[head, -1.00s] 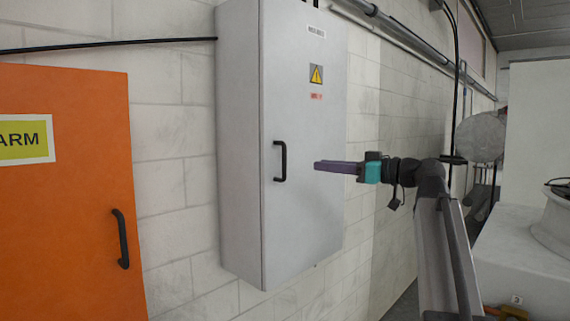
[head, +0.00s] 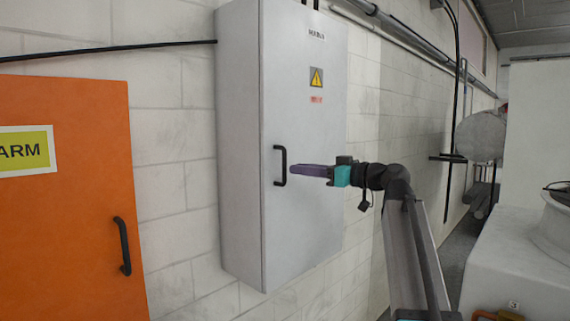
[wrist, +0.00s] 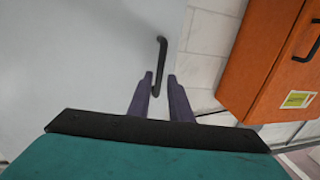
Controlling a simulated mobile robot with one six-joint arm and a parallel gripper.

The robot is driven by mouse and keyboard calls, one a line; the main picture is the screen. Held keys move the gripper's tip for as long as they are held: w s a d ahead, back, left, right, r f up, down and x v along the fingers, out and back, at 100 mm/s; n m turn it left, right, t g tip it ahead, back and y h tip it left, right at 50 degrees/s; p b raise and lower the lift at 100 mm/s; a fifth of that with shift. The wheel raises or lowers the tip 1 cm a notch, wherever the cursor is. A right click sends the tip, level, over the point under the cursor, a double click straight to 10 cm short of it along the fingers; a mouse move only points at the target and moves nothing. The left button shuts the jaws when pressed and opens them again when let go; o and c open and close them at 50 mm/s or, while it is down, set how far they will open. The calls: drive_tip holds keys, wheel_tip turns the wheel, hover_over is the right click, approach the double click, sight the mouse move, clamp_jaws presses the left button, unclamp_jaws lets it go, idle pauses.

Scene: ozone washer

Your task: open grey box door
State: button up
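The grey box (head: 240,150) hangs on the white brick wall, and its door (head: 305,225) looks shut. The door carries a warning triangle and a black vertical handle (head: 280,166) near its left edge. In the wrist view the handle (wrist: 160,58) stands ahead of the fingers, with its lower end between them in the picture. My gripper (head: 292,170) is just right of the handle in the head view, its purple fingers pointing left. In the wrist view the fingers of my gripper (wrist: 158,80) are apart with a gap between them. Whether they touch the handle cannot be told.
An orange cabinet (head: 65,240) with a black handle (head: 122,246) stands at the left; it also shows in the wrist view (wrist: 270,60). Pipes (head: 410,45) run along the upper wall. A white machine (head: 510,255) stands at the right.

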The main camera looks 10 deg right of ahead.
sight(284, 167)
drive_tip(key=p+x, duration=0.2)
drive_tip(key=x, duration=0.4)
drive_tip(key=shift+w+a, duration=0.1)
drive_tip(key=shift+a, duration=0.1)
drive_tip(key=shift+c, duration=0.5)
clamp_jaws()
